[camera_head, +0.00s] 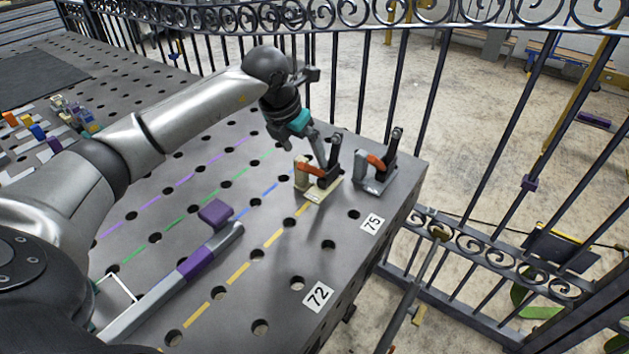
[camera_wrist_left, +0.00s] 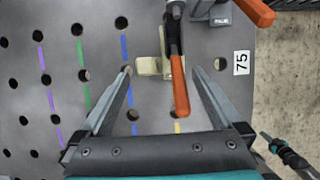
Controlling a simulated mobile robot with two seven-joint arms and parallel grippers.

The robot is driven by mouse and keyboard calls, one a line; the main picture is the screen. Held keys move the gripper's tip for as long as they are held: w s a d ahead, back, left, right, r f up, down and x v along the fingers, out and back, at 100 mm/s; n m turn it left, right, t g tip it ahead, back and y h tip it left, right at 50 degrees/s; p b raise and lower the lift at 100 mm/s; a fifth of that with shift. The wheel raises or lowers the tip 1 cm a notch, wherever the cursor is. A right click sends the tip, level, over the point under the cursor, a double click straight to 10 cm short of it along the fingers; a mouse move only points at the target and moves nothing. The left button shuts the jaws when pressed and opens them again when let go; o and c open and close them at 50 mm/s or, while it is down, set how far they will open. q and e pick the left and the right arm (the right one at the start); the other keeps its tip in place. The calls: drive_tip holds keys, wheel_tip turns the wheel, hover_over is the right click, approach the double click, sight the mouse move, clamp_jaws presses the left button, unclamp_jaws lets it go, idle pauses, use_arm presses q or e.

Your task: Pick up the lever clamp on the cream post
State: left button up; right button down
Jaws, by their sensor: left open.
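The lever clamp (camera_head: 329,169) with a cream post (camera_head: 302,172) stands on a cream base plate on the perforated table. Its lever has an orange-red grip, seen as a long orange handle (camera_wrist_left: 181,90) in the left wrist view. My left gripper (camera_head: 305,156) is just above this clamp. In the left wrist view the open fingers (camera_wrist_left: 160,72) stand either side of the clamp, with the cream post and orange handle between them; contact is not visible. What looks like my right gripper (camera_wrist_left: 268,137) is small at the lower right there, its jaws unclear.
A similar clamp on a grey post (camera_head: 377,172) stands close by to the right. The perforated table (camera_head: 237,292) ends just beyond it, before an iron railing (camera_head: 435,75). A long bar with purple parts (camera_head: 197,263) lies at the front. Small coloured blocks (camera_head: 80,115) are far left.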

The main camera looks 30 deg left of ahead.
use_arm(q)
drive_tip(key=f, duration=0.1)
hover_over(310, 186)
wheel_tip(310, 186, down, 5)
drive_tip(key=shift+r+b, duration=0.2)
drive_tip(key=shift+b, duration=0.2)
drive_tip(key=shift+s, duration=0.1)
use_arm(e)
drive_tip(key=shift+a+f, duration=0.45)
drive_tip(key=shift+a, duration=0.35)
use_arm(q)
drive_tip(key=shift+c, duration=0.2)
drive_tip(key=c, duration=0.3)
drive_tip(key=shift+r, duration=0.1)
clamp_jaws()
drive_tip(key=shift+r, duration=0.15)
use_arm(e)
drive_tip(key=shift+d, duration=0.25)
